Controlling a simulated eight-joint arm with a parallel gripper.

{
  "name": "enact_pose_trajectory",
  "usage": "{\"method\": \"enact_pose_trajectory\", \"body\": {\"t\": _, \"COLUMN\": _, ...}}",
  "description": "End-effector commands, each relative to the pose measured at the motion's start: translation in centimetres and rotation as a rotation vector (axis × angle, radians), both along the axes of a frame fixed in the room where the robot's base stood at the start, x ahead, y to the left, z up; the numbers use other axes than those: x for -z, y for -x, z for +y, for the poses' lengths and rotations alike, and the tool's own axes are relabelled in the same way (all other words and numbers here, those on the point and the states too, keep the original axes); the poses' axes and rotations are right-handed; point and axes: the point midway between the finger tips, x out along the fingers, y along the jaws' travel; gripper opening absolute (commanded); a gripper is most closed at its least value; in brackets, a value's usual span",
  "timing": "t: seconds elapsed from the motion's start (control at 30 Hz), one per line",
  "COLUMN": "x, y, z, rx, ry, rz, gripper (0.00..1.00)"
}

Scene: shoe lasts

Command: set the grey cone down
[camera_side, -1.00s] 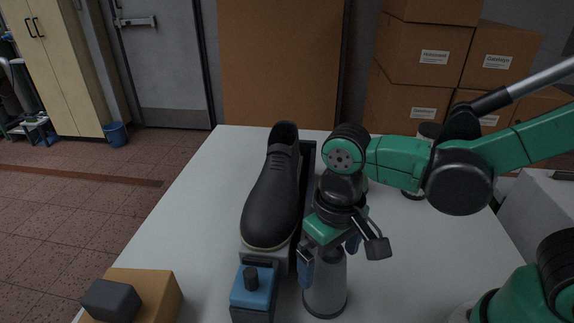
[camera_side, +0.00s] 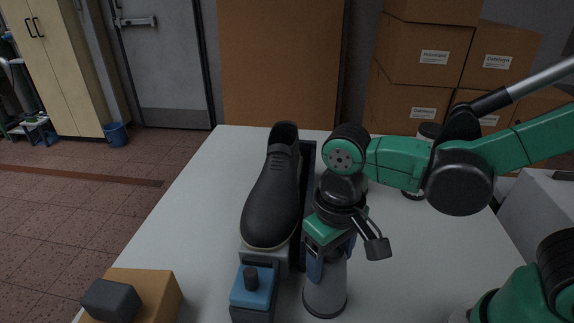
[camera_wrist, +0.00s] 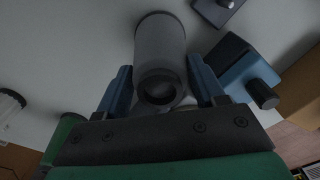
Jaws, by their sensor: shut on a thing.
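The grey cone (camera_side: 326,290) stands upright on the white table, its wide base at the tabletop, to the right of the blue block. My gripper (camera_side: 332,258) points down over it and is shut on its upper part, with blue fingers on either side. In the wrist view the cone (camera_wrist: 160,50) lies between the two fingers (camera_wrist: 163,88), its hollow narrow end toward the camera. The side view hides part of the far finger.
A black shoe (camera_side: 272,205) stands left of the cone, with a blue block with a black knob (camera_side: 254,292) in front of it. An orange box (camera_side: 158,295) with a dark block (camera_side: 110,301) is at front left. The table is clear at right (camera_side: 430,250).

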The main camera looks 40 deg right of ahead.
Motion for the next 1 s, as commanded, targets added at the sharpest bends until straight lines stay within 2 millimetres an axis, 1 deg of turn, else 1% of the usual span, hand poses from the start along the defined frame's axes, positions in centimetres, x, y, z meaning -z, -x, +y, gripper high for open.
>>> {"method": "enact_pose_trajectory", "body": {"t": 0.17, "x": -0.6, "y": 0.0, "z": 0.0, "rx": 0.000, "ry": 0.000, "rz": 0.000, "gripper": 0.00}}
{"method": "enact_pose_trajectory", "body": {"t": 0.27, "x": -1.5, "y": 0.0, "z": 0.0, "rx": 0.000, "ry": 0.000, "rz": 0.000, "gripper": 0.00}}
{"method": "enact_pose_trajectory", "body": {"t": 0.37, "x": -2.9, "y": 0.1, "z": 0.0, "rx": 0.000, "ry": 0.000, "rz": 0.000, "gripper": 0.00}}
{"method": "enact_pose_trajectory", "body": {"t": 0.47, "x": -5.2, "y": 0.0, "z": 0.0, "rx": 0.000, "ry": 0.000, "rz": 0.000, "gripper": 0.00}}
{"method": "enact_pose_trajectory", "body": {"t": 0.8, "x": -13.9, "y": 0.0, "z": 0.0, "rx": 0.000, "ry": 0.000, "rz": 0.000, "gripper": 0.00}}
{"method": "enact_pose_trajectory", "body": {"t": 0.9, "x": -16.1, "y": 0.0, "z": 0.0, "rx": 0.000, "ry": 0.000, "rz": 0.000, "gripper": 0.00}}
{"method": "enact_pose_trajectory", "body": {"t": 1.0, "x": -17.7, "y": 0.0, "z": 0.0, "rx": 0.000, "ry": 0.000, "rz": 0.000, "gripper": 0.00}}
